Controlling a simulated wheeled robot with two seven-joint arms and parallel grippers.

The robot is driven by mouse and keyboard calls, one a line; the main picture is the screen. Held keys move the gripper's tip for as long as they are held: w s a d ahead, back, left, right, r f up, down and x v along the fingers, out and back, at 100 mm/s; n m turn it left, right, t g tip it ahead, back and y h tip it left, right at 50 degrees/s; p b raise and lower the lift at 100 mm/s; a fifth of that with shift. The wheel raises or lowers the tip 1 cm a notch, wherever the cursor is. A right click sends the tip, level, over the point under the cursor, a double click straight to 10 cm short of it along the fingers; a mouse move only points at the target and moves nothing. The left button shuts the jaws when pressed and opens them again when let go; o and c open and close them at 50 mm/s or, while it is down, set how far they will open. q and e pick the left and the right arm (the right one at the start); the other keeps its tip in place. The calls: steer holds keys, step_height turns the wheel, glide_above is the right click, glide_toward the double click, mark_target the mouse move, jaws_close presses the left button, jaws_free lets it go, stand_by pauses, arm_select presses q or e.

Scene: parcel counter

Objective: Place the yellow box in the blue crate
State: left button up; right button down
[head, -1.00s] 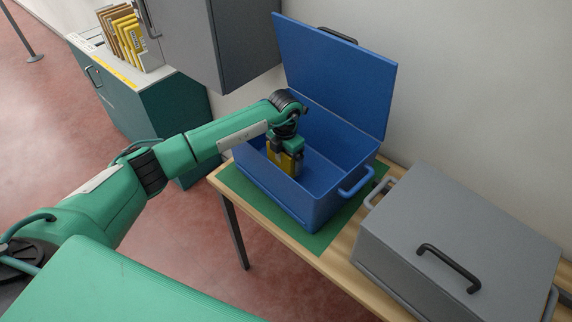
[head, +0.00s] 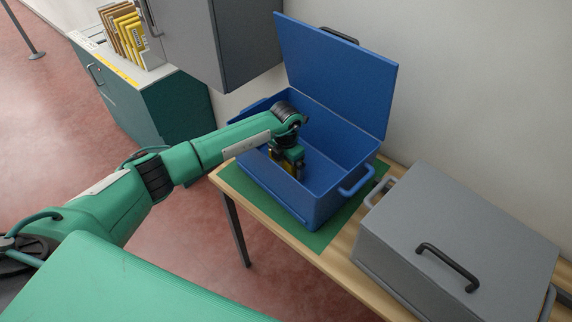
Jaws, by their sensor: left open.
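The blue crate (head: 310,212) stands on a green mat on the table, its lid (head: 338,75) raised at the back. My left gripper (head: 287,168) points down inside the crate, toward its left part. It is open. The yellow box (head: 291,172) is inside the crate at the gripper's fingers; only a small part shows, the rest hidden by the gripper and the crate's front wall. I cannot tell whether it touches the crate floor. My right gripper is not in view.
A closed grey case (head: 455,235) with a black handle stands right of the crate on the wooden table (head: 262,218). A grey wall cabinet (head: 222,45) hangs at the back left. Envelopes (head: 130,40) stand on a green cabinet (head: 150,105). The crate's right side is empty.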

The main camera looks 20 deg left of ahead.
arm_select(q)
steer(key=shift+r, duration=0.45)
step_height(320, 180, up, 10)
steer(key=b, duration=0.3)
steer(key=shift+f, duration=0.15)
steer(key=shift+r, duration=0.8)
